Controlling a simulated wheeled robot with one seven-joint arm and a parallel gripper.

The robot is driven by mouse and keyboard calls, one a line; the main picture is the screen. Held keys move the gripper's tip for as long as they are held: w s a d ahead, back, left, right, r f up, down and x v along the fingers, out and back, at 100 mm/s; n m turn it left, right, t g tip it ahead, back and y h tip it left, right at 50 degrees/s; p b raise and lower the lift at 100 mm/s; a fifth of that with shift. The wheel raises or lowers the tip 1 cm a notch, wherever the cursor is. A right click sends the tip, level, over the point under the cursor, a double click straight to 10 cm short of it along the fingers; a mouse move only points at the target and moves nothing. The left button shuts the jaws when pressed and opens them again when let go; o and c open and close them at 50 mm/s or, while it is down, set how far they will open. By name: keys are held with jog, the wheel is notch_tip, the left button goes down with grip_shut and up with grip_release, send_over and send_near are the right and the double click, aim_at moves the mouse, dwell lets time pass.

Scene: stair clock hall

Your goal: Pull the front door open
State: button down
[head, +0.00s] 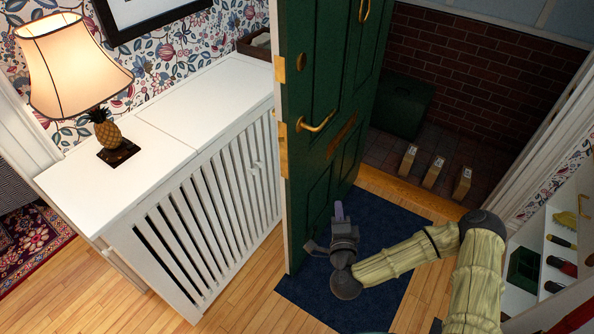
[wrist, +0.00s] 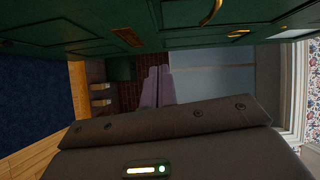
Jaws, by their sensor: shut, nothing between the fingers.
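The green front door (head: 340,75) stands wide open, swung into the hall, its latch edge towards me beside the white cabinet. It has a brass lever handle (head: 318,124) and a brass letter plate (head: 342,135). The doorway to its right shows a brick porch. My gripper (head: 339,208) is shut and empty, low beside the door's face and below the handle; contact cannot be told. In the wrist view the door (wrist: 60,28) runs along the top, with the pale fingers (wrist: 157,86) together and apart from the handle (wrist: 211,12).
A white slatted cabinet (head: 215,180) with a lit lamp (head: 70,65) stands left of the door. A blue mat (head: 375,270) lies on the floor. Several small blocks, three in view (head: 434,171), stand in the porch near a green box (head: 401,105). White shelves (head: 530,240) are at right.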

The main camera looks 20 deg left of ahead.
jog(key=s+d+r+n+g+h, duration=0.1)
jog(key=d+r+n+g+h, duration=0.1)
jog(key=d+n+g, duration=0.45)
jog(key=s+d+r+n+g+h, duration=0.1)
jog(key=s+d+r+n+g, duration=0.1)
jog(key=d+n+g, duration=0.45)
jog(key=s+d+r+g+h, duration=0.1)
jog(key=s+d+r+h, duration=0.2)
jog(key=s+d+r, duration=0.8)
jog(key=shift+d+m+h, duration=0.3)
jog(key=shift+d+m, duration=0.1)
jog(key=shift+d, duration=0.35)
jog(key=shift+w+d, duration=0.1)
jog(key=shift+w, duration=0.05)
